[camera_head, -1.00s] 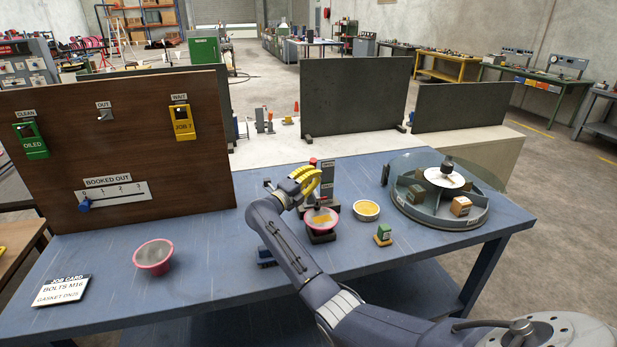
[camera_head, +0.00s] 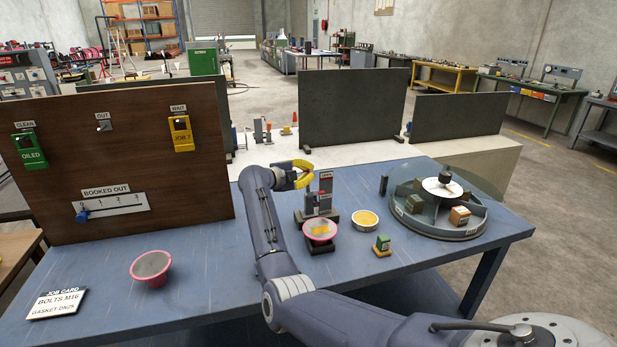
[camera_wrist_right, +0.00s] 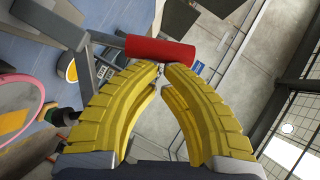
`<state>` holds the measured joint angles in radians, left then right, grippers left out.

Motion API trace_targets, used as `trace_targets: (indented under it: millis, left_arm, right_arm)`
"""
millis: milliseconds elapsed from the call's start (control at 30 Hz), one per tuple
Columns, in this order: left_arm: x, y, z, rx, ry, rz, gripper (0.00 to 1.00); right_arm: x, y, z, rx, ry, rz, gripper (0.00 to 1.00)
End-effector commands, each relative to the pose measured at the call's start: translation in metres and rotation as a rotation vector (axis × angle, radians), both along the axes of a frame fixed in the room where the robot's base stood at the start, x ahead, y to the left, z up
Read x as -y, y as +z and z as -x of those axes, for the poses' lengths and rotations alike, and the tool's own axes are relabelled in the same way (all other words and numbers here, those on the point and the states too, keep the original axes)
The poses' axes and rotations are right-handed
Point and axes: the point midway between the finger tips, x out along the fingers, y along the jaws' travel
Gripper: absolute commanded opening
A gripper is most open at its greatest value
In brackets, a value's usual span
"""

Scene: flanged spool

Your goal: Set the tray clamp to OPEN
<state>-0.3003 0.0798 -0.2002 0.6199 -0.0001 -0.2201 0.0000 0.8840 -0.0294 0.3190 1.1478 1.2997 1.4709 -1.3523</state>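A small dark fixture with upright label plates (camera_head: 326,181), apparently the tray clamp, stands near the back of the blue bench; its lettering is too small to read. Its red cylindrical handle on a grey lever shows in the right wrist view (camera_wrist_right: 160,52), just beyond my fingertips. I cannot tell whether they touch it. My right gripper (camera_head: 306,177) has yellow curved fingers, left of the plates. In the wrist view its fingertips (camera_wrist_right: 162,72) nearly meet, with nothing visible between them. My left gripper is not in view.
A pink-rimmed bowl (camera_head: 319,230) stands in front of the fixture, a yellow-filled bowl (camera_head: 366,219) to its right. A green block (camera_head: 382,243) and a round divided carousel (camera_head: 438,222) are farther right. Another pink bowl (camera_head: 151,267) and a wooden panel (camera_head: 60,150) are left.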

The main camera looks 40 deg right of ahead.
Motion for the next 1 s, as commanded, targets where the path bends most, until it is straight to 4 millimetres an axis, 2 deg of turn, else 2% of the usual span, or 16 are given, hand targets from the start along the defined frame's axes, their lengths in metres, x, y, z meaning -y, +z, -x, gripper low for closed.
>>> trace_targets:
  millis: [400, 1000]
  left_arm:
    - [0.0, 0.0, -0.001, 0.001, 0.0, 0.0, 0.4]
    - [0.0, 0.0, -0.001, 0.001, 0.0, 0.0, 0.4]
  right_arm:
    - [0.007, -0.002, -0.02, -0.203, -0.001, -0.075, 0.0]
    - [0.009, -0.004, -0.024, -0.247, -0.001, -0.09, 0.0]
